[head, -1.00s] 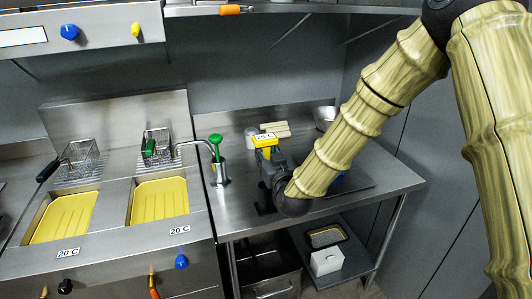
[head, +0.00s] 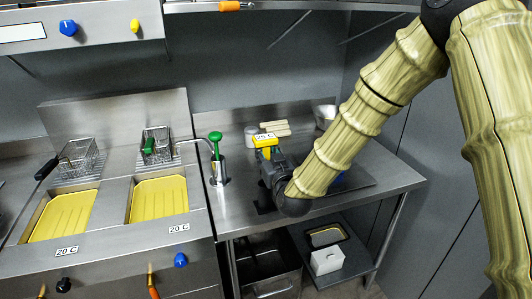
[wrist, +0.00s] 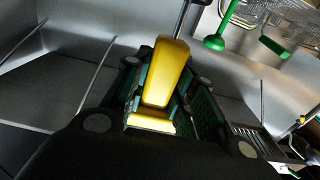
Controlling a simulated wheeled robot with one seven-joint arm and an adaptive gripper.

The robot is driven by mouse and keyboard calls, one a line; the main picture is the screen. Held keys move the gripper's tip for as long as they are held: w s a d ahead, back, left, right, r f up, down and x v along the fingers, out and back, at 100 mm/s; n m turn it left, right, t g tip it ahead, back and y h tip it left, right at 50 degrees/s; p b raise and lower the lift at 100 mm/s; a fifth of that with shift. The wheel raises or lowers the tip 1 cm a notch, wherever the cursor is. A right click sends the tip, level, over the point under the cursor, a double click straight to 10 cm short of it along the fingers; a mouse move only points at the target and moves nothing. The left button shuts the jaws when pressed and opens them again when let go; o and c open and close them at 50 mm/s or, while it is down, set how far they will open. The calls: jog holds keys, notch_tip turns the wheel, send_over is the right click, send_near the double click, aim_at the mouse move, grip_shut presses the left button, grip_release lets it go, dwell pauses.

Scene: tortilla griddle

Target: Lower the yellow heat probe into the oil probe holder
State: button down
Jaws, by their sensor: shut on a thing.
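The yellow heat probe (head: 266,141) is in my gripper (head: 268,156), above the steel counter at the right of the fryers. I cannot make out for sure which thing is the oil probe holder. A black piece (head: 264,203) on the counter below my gripper is partly hidden by it.
A steel pot with a green-topped handle (head: 216,135) and a curved spout stands just left of my gripper. Two yellow oil vats (head: 159,199) with wire baskets lie further left. A white canister, pale blocks (head: 274,127) and a steel bowl (head: 325,115) stand behind.

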jog(key=shift+f+b, duration=2.75)
jog(key=shift+b, duration=0.3)
dwell(4.2)
jog(key=c, duration=1.1)
grip_release()
